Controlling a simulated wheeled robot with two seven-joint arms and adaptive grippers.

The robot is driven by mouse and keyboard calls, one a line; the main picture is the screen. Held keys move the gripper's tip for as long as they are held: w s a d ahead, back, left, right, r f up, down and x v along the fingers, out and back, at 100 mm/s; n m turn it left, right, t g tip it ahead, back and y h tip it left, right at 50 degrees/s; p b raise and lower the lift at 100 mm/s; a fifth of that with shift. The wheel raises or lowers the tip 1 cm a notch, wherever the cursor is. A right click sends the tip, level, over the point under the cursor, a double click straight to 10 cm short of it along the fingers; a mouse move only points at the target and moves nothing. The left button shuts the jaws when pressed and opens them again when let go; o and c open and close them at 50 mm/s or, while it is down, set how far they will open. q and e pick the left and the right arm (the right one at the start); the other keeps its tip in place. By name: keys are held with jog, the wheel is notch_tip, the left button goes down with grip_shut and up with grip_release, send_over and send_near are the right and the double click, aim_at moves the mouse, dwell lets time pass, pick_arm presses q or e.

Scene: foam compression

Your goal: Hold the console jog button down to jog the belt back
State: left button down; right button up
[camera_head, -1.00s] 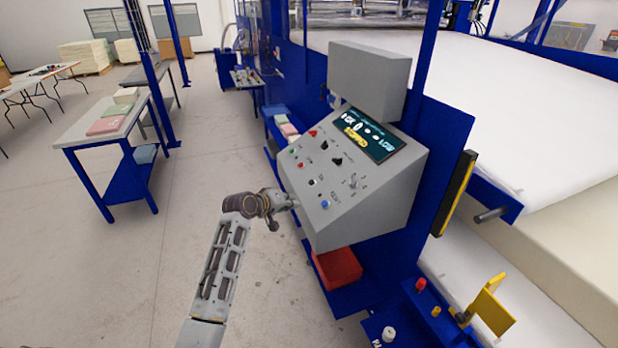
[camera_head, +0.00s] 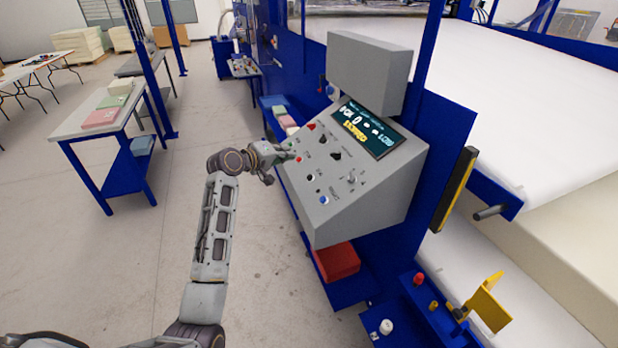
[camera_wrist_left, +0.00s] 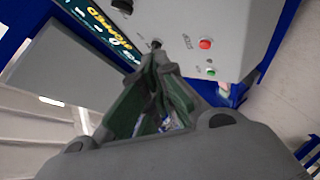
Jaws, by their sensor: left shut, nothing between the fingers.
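The grey sloped console (camera_head: 370,197) stands at the centre in the head view, with a lit display (camera_head: 369,131) on its upper panel. Its left column has a red button (camera_head: 299,159), a black control (camera_head: 310,178) and a blue button (camera_head: 323,200). No label that I can read marks the jog button. My left gripper (camera_head: 286,153) is shut and empty at the console's upper left edge. In the left wrist view its fingertips (camera_wrist_left: 158,62) are by a small dark control (camera_wrist_left: 156,44); I cannot tell whether they touch. The red (camera_wrist_left: 205,44) and green (camera_wrist_left: 210,71) buttons are right of them. My right gripper is not in view.
A grey box (camera_head: 370,72) stands above the console. A red bin (camera_head: 337,262) is below it. The white belt (camera_head: 520,110) runs at the right, behind blue framing. A blue table (camera_head: 75,130) stands at the left, with open floor between.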

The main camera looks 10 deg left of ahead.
aim_at(310, 177)
pick_arm(q)
jog(key=shift+f, duration=0.1)
jog(key=shift+w+d+f+b, duration=0.3)
jog(key=shift+d+f+b, duration=0.15)
jog(key=shift+f+b, duration=0.3)
jog(key=shift+w+d+f+b, duration=0.35)
jog(key=shift+f+b, duration=0.25)
jog(key=shift+f, duration=0.4)
jog(key=shift+w+d+f+b, duration=0.25)
jog(key=shift+d+f+b, duration=0.35)
jog(key=shift+f, duration=0.25)
jog(key=shift+w+d+f+b, duration=0.2)
jog(key=shift+d+f, duration=0.05)
jog(key=shift+f, duration=0.3)
jog(key=shift+w+d+f+b, duration=0.2)
jog(key=shift+d+f, duration=0.05)
jog(key=shift+f, duration=0.3)
jog(key=shift+w+d+f, duration=0.1)
jog(key=shift+d+f, duration=0.1)
jog(key=shift+f, duration=0.15)
